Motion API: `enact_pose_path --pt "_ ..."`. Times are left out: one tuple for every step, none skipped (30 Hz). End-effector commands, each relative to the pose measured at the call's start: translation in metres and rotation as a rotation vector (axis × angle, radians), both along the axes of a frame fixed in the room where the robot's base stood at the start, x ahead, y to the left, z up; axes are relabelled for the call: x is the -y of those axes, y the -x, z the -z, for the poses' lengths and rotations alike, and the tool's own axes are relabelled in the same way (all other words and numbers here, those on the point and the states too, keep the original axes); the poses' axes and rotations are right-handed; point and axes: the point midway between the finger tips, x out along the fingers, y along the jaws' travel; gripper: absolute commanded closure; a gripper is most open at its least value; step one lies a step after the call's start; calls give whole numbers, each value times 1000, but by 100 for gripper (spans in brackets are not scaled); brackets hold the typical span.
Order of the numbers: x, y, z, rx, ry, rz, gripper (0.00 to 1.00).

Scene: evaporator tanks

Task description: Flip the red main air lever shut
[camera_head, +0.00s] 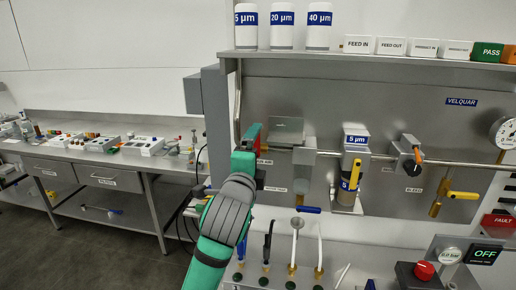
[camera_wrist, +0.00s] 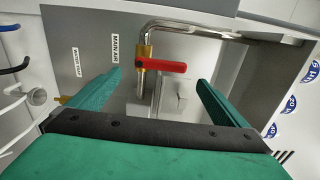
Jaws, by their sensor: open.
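The red main air lever (camera_wrist: 160,66) shows in the wrist view on a brass valve (camera_wrist: 145,50) of a steel pipe, beside the "MAIN AIR" label (camera_wrist: 116,45). The lever lies across the pipe line as the wrist view shows it. My gripper (camera_wrist: 160,92) is open, its two green fingers on either side of the lever with clear gaps. I cannot tell how far the fingertips are from it in depth.
A steel panel (camera_head: 315,98) holds a filter housing (camera_head: 353,160), a black knob with an orange pointer (camera_head: 410,158) and a yellow-handled valve (camera_head: 450,194). A shelf (camera_head: 380,60) with canisters runs above. A blue lever (camera_head: 308,209) and hoses hang below. A workbench (camera_head: 110,160) stands left.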

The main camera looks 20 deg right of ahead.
Motion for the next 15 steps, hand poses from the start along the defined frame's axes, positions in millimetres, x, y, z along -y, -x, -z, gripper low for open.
enact_pose_path --pt "-6 9 0 2 1 0 2" --pt "-9 13 0 2 1 0 2" --pt "-13 19 0 1 1 -1 2" --pt "-15 23 0 2 1 -1 2" --pt "-18 27 0 2 1 -1 2" --pt "-20 32 0 1 1 -1 2" --pt "-22 35 0 1 1 0 2" --pt "-24 38 0 0 1 0 2" --pt "-26 41 0 0 1 0 2" --pt "-27 43 0 0 1 0 2" --pt "-28 44 0 -1 1 0 2" --pt "-29 46 0 -1 1 0 2" --pt "-29 46 1 -1 0 0 2" --pt "-29 47 1 -1 0 0 2" --pt "-30 47 1 -1 0 0 2"
